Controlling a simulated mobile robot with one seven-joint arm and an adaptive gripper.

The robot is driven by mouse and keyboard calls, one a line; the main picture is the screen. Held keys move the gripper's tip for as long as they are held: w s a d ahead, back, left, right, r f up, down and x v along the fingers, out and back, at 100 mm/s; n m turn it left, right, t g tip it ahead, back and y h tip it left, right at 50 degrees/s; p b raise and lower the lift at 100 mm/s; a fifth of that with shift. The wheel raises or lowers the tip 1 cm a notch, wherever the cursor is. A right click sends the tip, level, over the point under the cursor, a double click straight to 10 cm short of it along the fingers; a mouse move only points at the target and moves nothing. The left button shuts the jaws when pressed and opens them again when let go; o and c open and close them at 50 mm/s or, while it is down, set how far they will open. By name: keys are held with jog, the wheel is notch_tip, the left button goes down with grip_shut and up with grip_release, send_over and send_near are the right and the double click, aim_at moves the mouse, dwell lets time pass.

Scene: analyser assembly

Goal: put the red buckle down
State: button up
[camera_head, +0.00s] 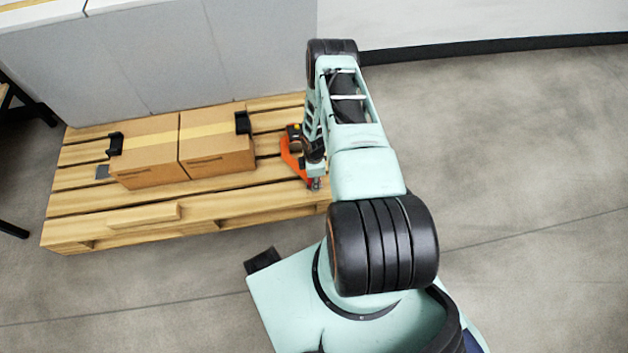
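The red buckle (289,156) shows as an orange-red curved piece over the right end of the wooden pallet (75,206). My gripper (314,182) is at its right side, pointing down, close against it in this view. My own arm hides part of the buckle and most of the gripper. The fingers are too small and covered to show whether they are closed on the buckle. I cannot tell whether the buckle touches the pallet or hangs just above it.
Two cardboard boxes (148,168) (218,158) stand side by side on the pallet, with black pieces (115,143) (243,122) at their outer ends. A grey cabinet (170,55) stands behind. Pallet slats right of the boxes are partly bare. The floor at right is clear.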

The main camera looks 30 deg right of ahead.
jog(key=shift+f+b, duration=0.5)
jog(key=shift+b, duration=0.15)
jog(key=o, duration=0.9)
jog(key=shift+o, duration=1.2)
jog(key=shift+f, duration=0.2)
jog(key=shift+s, duration=0.1)
jog(key=shift+s+r, duration=0.1)
jog(key=shift+r, duration=0.05)
jog(key=shift+r+p, duration=0.65)
jog(key=shift+p, duration=0.3)
notch_tip(320, 180, up, 12)
jog(key=p, duration=0.3)
jog(key=shift+p, duration=0.3)
